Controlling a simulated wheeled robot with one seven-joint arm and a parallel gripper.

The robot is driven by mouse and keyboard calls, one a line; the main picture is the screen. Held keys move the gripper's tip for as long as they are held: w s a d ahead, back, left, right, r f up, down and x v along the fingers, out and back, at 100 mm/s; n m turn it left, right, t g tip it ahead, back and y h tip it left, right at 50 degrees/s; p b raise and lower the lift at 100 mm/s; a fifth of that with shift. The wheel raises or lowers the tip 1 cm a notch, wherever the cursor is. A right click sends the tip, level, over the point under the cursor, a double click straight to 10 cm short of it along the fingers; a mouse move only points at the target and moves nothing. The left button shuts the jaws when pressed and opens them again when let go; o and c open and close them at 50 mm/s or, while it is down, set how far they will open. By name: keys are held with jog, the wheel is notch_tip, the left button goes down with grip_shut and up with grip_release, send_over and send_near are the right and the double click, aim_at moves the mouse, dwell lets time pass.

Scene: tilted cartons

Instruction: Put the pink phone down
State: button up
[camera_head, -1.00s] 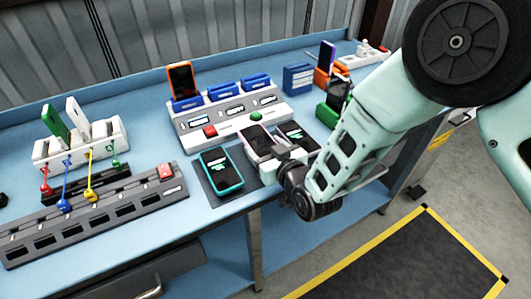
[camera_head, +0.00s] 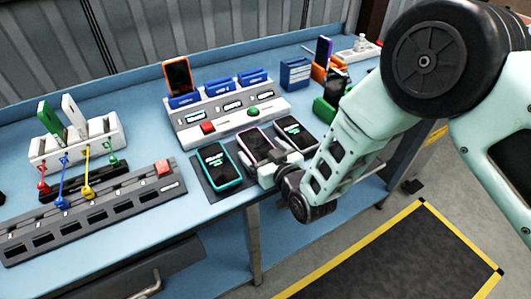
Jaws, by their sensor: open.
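The pink phone (camera_head: 256,144) lies face up on the dark mat (camera_head: 205,182) at the front edge of the blue table. A teal phone (camera_head: 219,165) lies to its left and a white-edged phone (camera_head: 294,134) to its right. My gripper (camera_head: 268,168) is at the near end of the pink phone. It is open, and its fingers are small and partly hidden by the wrist. I cannot tell whether a finger still touches the phone.
A grey dock (camera_head: 228,118) with blue slots and an orange phone (camera_head: 178,77) stands behind the mat. A grey slotted rail (camera_head: 95,213) and a white rack (camera_head: 77,145) are at left. A green holder (camera_head: 326,112) is at right.

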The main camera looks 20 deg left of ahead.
jog(key=shift+r+p, duration=0.15)
jog(key=shift+p, duration=0.35)
jog(key=b+v, duration=0.6)
jog(key=v, duration=1.1)
jog(key=shift+s, duration=0.2)
jog(key=shift+d, duration=0.1)
